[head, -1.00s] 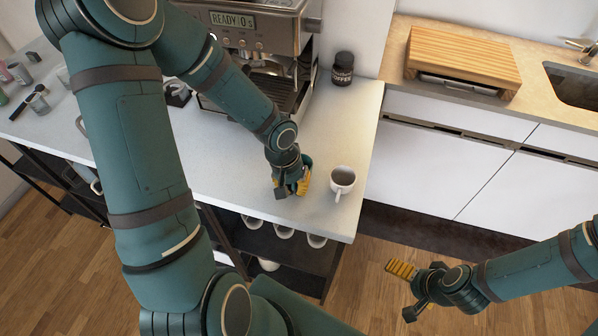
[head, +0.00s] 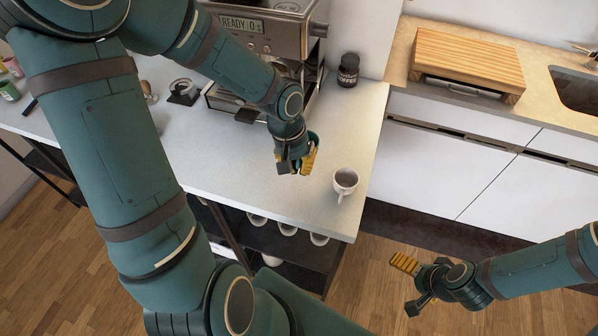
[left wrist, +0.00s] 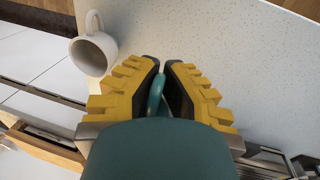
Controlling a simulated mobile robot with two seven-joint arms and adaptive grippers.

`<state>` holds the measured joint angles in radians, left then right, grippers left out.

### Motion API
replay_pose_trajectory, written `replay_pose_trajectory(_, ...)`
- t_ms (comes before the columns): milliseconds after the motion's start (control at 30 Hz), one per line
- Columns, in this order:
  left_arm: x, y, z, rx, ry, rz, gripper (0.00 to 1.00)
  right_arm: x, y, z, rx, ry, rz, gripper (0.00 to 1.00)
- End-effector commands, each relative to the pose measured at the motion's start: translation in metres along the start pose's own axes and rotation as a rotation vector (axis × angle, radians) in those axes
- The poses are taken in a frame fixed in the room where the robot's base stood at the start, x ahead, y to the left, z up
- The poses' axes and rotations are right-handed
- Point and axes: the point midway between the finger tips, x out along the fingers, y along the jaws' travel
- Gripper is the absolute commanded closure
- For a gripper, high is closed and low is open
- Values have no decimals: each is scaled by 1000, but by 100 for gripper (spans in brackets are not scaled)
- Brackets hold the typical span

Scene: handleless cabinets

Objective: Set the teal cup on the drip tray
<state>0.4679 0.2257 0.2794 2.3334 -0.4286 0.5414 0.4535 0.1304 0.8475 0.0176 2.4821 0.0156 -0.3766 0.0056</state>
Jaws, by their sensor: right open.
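The teal cup (left wrist: 160,150) fills the near part of the left wrist view, its handle between the yellow fingers. In the head view only a bit of the cup (head: 313,137) shows behind my left gripper (head: 296,165). That gripper is shut on the handle, in front of the coffee machine's right side; its height over the counter is hard to tell. The drip tray (head: 228,104) at the machine's base is partly hidden by my left arm. My right gripper (head: 409,285) is open and empty, low at the right, over the floor.
A white cup (head: 345,181) stands on the counter just right of my left gripper; it also shows in the left wrist view (left wrist: 93,52). The coffee machine (head: 262,35) and a dark coffee jar (head: 348,70) stand behind. More cups sit on the shelf below.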

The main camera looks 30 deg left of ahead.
Motion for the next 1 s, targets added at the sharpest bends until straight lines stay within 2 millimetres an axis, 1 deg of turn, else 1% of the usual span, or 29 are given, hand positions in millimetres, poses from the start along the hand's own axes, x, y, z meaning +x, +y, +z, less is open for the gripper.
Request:
replay_pose_trajectory(33,-5,1,0,-1,0,0,100,-2,0,0,0,0,0,0)
replay_pose_trajectory(133,-8,2,0,1,0,0,100,-2,-1,0,0,-1,-1,0)
replay_pose_trajectory(533,-7,1,0,0,-1,0,100,-2,0,0,0,-1,-1,0)
replay_pose_trajectory(633,4,-1,1,-1,-5,0,100,2,1,1,0,-1,0,0)
replay_pose_trajectory(800,32,-6,1,-1,-6,0,100,10,4,2,-1,-2,1,0)
replay_pose_trajectory(1000,49,-9,1,0,-4,1,100,14,5,4,-2,-5,1,0)
